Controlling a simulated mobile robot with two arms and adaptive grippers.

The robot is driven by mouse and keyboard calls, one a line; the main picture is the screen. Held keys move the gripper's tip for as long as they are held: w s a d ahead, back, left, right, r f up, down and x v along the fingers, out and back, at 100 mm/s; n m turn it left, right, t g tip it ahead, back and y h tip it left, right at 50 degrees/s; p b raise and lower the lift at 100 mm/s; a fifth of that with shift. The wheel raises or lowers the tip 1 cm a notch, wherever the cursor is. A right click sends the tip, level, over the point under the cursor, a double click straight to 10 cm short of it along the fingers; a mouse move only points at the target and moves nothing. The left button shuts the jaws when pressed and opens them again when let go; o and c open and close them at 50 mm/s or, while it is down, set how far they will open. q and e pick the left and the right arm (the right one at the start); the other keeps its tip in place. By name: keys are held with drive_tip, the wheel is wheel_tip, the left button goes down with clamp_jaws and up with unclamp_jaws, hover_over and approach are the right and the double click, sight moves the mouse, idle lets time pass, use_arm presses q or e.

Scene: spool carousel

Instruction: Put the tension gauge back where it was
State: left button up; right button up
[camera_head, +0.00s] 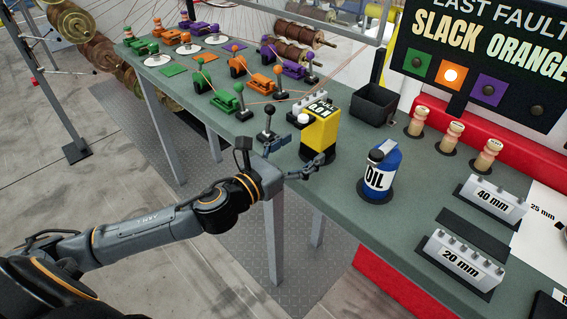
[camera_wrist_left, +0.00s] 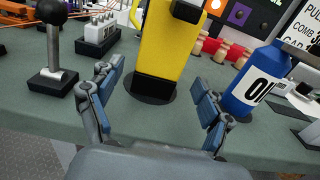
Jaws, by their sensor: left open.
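The tension gauge, a yellow block with a black base and a display on top, stands upright on the bench (camera_head: 322,130); the left wrist view shows its yellow body (camera_wrist_left: 163,45) on a dark round pad. My left gripper (camera_head: 298,158) is open and empty at the bench's front edge, just short of the gauge. In the left wrist view its two fingers (camera_wrist_left: 155,100) are spread, with the gauge beyond the gap between them and no visible contact. My right gripper is not in view.
A blue oil can (camera_head: 380,172) stands right of the gauge. A black-knobbed lever (camera_head: 267,122) stands left. A black bin (camera_head: 374,102) is behind. The 40 mm (camera_head: 492,198) and 20 mm (camera_head: 460,261) blocks lie further right on the green bench (camera_head: 335,192).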

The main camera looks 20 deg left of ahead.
use_arm(q)
drive_tip(key=shift+b+v, duration=0.65)
drive_tip(key=shift+v, duration=2.25)
